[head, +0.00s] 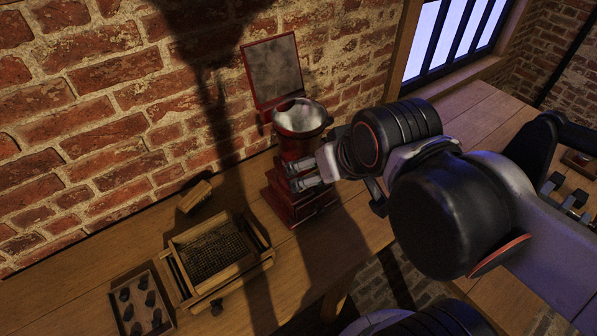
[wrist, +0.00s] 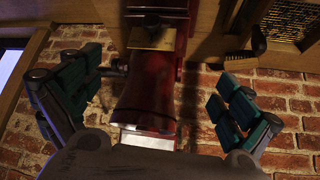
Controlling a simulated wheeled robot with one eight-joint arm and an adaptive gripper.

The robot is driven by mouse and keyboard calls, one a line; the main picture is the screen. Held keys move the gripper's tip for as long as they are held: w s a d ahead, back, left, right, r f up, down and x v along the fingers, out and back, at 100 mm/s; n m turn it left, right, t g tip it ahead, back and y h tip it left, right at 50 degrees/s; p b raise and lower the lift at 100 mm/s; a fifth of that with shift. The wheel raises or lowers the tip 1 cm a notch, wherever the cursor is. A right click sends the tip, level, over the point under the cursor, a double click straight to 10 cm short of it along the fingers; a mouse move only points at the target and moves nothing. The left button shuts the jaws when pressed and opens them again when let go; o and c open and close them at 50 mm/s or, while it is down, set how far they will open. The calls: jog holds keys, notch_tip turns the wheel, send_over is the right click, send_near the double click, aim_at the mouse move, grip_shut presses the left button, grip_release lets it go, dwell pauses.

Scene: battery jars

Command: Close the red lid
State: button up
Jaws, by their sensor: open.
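The red lid (head: 272,70) is a square panel with a red rim and a grey inner face. It stands upright, open, behind the round bowl (head: 300,118) of a red grinder-like device (head: 292,190) on the wooden table. My gripper (head: 303,176) is at the device's right front side, below the bowl rim and well below the lid. In the wrist view the red body (wrist: 150,85) lies between my two widely spread fingers, which hold nothing. I cannot tell whether a finger touches it. The lid is not clearly visible in the wrist view.
A wooden tray with a dark mesh (head: 212,250) and a box of dark pieces (head: 142,305) sit to the left. My arm covers much of the right side.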

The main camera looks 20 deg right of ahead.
jog(key=c, duration=0.9)
jog(key=w+r+p, duration=0.1)
jog(key=r+p, duration=0.1)
jog(key=r, duration=0.1)
jog(key=w+r+p, duration=0.1)
jog(key=r, duration=0.1)
jog(key=shift+w+a, duration=0.2)
jog(key=shift+w, duration=0.15)
grip_shut()
notch_tip(320, 180, up, 18)
jog(key=f+n+g+y+p, duration=0.1)
jog(key=n+g+p, duration=0.2)
jog(key=p, duration=1.5)
send_over(269, 68)
jog(key=w, duration=0.5)
jog(key=shift+w+a+f+p, duration=0.15)
jog(key=shift+f+p, duration=0.3)
jog(key=shift+f, duration=1.5)
jog(key=shift+w+a+f+p, duration=0.1)
jog(key=shift+f+p, duration=0.3)
jog(key=shift+f, duration=1.55)
